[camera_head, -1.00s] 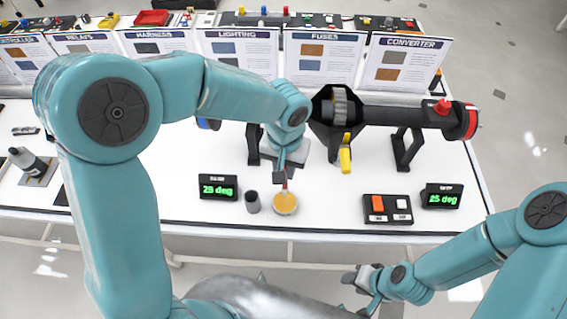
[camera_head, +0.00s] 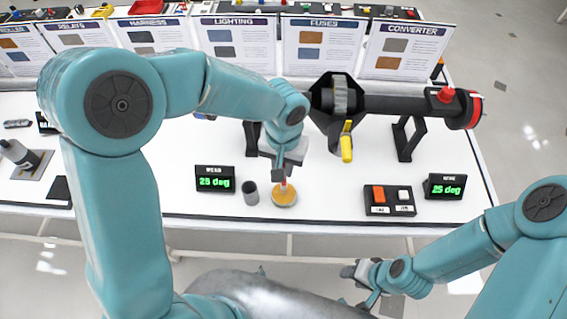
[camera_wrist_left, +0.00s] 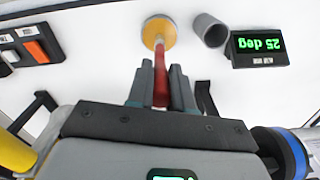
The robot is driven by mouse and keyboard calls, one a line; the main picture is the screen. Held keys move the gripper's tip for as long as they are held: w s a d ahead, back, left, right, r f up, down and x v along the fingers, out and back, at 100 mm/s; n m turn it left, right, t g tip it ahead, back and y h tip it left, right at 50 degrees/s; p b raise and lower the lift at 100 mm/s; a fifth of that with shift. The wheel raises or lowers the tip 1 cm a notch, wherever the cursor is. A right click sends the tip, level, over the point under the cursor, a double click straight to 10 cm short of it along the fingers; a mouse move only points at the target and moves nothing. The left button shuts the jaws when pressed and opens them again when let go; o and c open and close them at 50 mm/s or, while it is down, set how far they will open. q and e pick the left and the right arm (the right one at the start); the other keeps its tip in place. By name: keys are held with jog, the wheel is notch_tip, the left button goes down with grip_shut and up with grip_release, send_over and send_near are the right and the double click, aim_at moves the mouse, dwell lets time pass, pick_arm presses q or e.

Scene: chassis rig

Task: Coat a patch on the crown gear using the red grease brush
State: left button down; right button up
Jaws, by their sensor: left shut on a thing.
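My left gripper (camera_head: 283,176) is shut on the red grease brush (camera_wrist_left: 160,86), which points down from the fingers. The brush's lower end is over the round grease pot (camera_head: 284,197), which has a tan top and also shows in the left wrist view (camera_wrist_left: 159,28). The brush end overlaps the tan surface; I cannot tell how deep it reaches. The grey toothed crown gear (camera_head: 341,97) sits in the open black housing behind and to the right of the gripper. My right gripper (camera_head: 357,284) is empty, with its fingers apart, in front of the table.
A dark cup (camera_head: 250,194) stands just left of the pot, near a left display (camera_head: 214,180). A yellow handle (camera_head: 346,149) hangs below the housing. A black shaft tube (camera_head: 405,104) runs right on stands. A switch box (camera_head: 389,199) and second display (camera_head: 444,187) are at right.

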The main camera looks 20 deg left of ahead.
pick_arm(q)
jog(key=shift+f+b, duration=0.55)
jog(key=shift+b, duration=0.1)
dwell(1.6)
jog(key=shift+r+p, duration=0.6)
jog(key=shift+r, duration=0.2)
jog(key=shift+r+p, duration=1.85)
jog(key=shift+r, duration=0.95)
jog(key=shift+f, duration=0.1)
